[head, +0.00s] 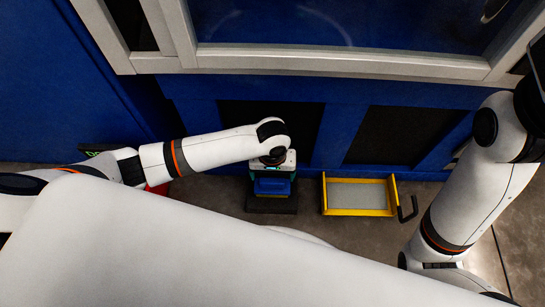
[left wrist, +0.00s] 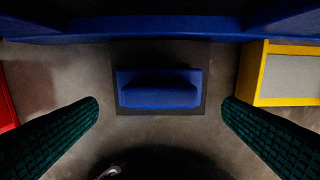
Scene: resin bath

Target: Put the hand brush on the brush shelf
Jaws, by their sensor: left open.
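The hand brush appears to be the blue block with a raised grip (left wrist: 160,90), lying on a dark square pad (left wrist: 160,51) in the left wrist view. In the head view the blue block (head: 272,188) shows just below my left gripper (head: 273,177). In the left wrist view the green fingers of my left gripper (left wrist: 161,103) are spread wide, one on each side of the block and apart from it. Nothing is between them but the block lower down. I cannot tell which surface is the brush shelf. My right gripper is out of view.
A yellow-rimmed tray with a grey floor (head: 325,194) stands right of the pad, with a black hook-shaped handle (head: 407,209) beside it. A blue cabinet wall with dark recessed panels (head: 396,135) rises behind. A red thing (left wrist: 5,105) is at the left. Grey floor lies around.

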